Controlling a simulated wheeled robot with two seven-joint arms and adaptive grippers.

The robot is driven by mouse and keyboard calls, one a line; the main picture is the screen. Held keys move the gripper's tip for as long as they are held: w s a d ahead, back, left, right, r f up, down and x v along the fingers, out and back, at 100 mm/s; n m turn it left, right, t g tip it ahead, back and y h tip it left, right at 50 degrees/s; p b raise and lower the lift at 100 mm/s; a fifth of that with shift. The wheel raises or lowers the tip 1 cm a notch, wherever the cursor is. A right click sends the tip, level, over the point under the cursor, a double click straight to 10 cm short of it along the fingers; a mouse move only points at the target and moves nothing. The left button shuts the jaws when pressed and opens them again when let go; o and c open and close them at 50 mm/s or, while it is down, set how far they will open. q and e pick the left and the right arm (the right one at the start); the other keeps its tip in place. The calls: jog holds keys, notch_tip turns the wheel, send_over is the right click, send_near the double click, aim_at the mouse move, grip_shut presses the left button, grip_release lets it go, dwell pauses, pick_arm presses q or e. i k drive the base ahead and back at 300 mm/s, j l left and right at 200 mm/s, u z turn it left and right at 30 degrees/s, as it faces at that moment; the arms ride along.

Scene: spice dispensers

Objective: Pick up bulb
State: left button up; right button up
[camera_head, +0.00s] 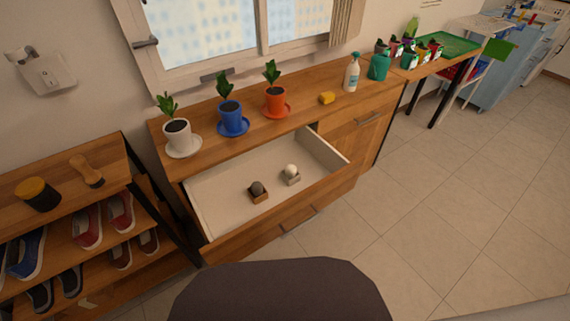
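Two small round bulb-like objects sit in the open drawer (225,204). A dark grey-brown bulb (257,187) rests in a small brown box (260,199). A whitish bulb (292,169) rests in a small pale box (291,180) to its right and a little farther back. The two boxes stand apart on the drawer's white floor. Neither of my grippers shows in the head view.
On the cabinet top (322,118) stand white (177,134), blue (231,116) and orange (276,100) plant pots, a yellow sponge (326,98) and a spray bottle (352,73). A shoe rack (110,165) stands left. Floor on the right is clear.

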aim_at(290, 169)
jog(key=i+l+u, duration=0.25)
jog(key=l+u, duration=0.25)
jog(key=l, duration=0.25)
jog(key=i+l+u, duration=0.1)
jog(key=l+u, duration=0.35)
jog(key=l, duration=0.3)
jog(key=l+u, duration=0.5)
jog(key=l, duration=0.3)
jog(key=k+l+u, duration=0.2)
jog(key=l+u, duration=0.3)
jog(key=l, duration=0.3)
